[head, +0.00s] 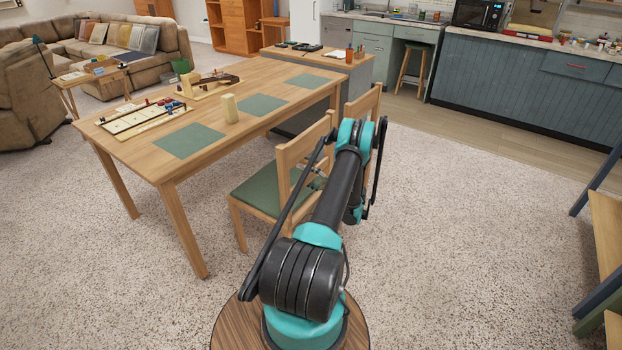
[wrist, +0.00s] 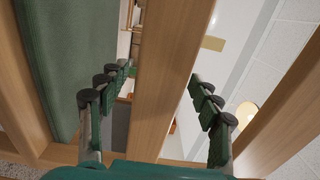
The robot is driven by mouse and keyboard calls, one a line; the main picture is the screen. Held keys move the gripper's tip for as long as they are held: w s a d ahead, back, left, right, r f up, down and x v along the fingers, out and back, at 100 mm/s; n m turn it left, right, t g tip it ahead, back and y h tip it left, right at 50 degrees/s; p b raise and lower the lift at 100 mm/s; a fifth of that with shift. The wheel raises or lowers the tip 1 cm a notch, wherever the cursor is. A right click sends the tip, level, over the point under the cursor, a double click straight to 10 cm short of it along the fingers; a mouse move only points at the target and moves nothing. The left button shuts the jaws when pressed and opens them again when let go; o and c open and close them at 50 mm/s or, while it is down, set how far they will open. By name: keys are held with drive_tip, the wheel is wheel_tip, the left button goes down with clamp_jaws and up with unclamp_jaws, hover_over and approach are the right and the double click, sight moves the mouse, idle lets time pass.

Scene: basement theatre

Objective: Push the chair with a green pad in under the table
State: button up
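The chair with a green pad (head: 262,194) stands on the carpet at the right long side of the wooden table (head: 245,82). Its seat shows mostly outside the table edge, and its wooden back (head: 291,152) is towards my arm. My arm hides part of the chair, and my gripper is mostly hidden in the head view. In the wrist view my gripper (wrist: 162,80) has its fingers spread on either side of a wooden bar (wrist: 170,60) of the chair. The green pad (wrist: 68,60) shows at the left. I cannot tell whether the fingers touch the bar.
A second wooden chair (head: 366,103) stands further along the same side. Green placemats (head: 189,140), a board game (head: 143,118) and a pale block (head: 230,108) lie on the table. Open carpet (head: 450,230) lies to the right. Shelving stands at the far right edge.

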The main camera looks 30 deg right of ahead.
clamp_jaws()
idle(0.6)
drive_tip(key=shift+w, duration=0.1)
